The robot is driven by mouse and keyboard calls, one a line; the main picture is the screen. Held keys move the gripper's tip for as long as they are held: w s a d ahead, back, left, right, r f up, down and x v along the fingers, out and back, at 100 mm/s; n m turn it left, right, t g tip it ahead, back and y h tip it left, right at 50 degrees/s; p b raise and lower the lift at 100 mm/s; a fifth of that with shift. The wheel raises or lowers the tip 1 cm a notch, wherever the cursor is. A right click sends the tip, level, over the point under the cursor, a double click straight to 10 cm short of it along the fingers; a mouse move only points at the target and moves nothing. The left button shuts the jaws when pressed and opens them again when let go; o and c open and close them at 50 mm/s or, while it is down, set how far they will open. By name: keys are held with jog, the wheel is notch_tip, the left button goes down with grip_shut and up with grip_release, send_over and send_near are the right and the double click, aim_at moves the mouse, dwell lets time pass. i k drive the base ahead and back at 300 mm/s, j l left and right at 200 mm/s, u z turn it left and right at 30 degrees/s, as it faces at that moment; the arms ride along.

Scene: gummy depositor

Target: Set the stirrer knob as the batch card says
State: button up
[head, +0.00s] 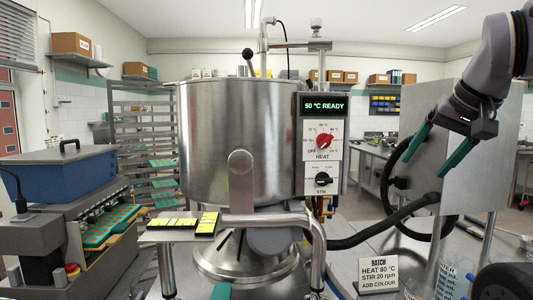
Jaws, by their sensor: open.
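The black stirrer knob (323,180) sits on the lower white panel marked STIR, on the front of the control box. It has a light pointer line, but its scale marks are too small to read. Above it is the red HEAT knob (324,142). The display (324,106) reads "50 °C READY". The batch card (378,275) stands at lower right and reads HEAT 80 °C, STIR 20 rpm, ADD COLOUR. My gripper (433,153) is open and empty, its green fingers apart, to the right of the control box and touching neither knob.
The steel kettle (225,140) stands left of the control box. A black hose (385,222) runs from below the box to a steel cabinet (425,120) behind my gripper. A rail (265,219) crosses in front. Clear jugs (452,275) stand at lower right.

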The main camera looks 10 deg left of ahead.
aim_at(322, 178)
jog(key=k+j+u, duration=0.1)
jog(key=k+j, duration=0.15)
jog(key=j, duration=0.15)
jog(key=k+j+u, duration=0.1)
jog(key=j, duration=0.3)
jog(key=k+j+u, duration=0.1)
jog(key=k+j, duration=0.2)
jog(key=j, duration=0.1)
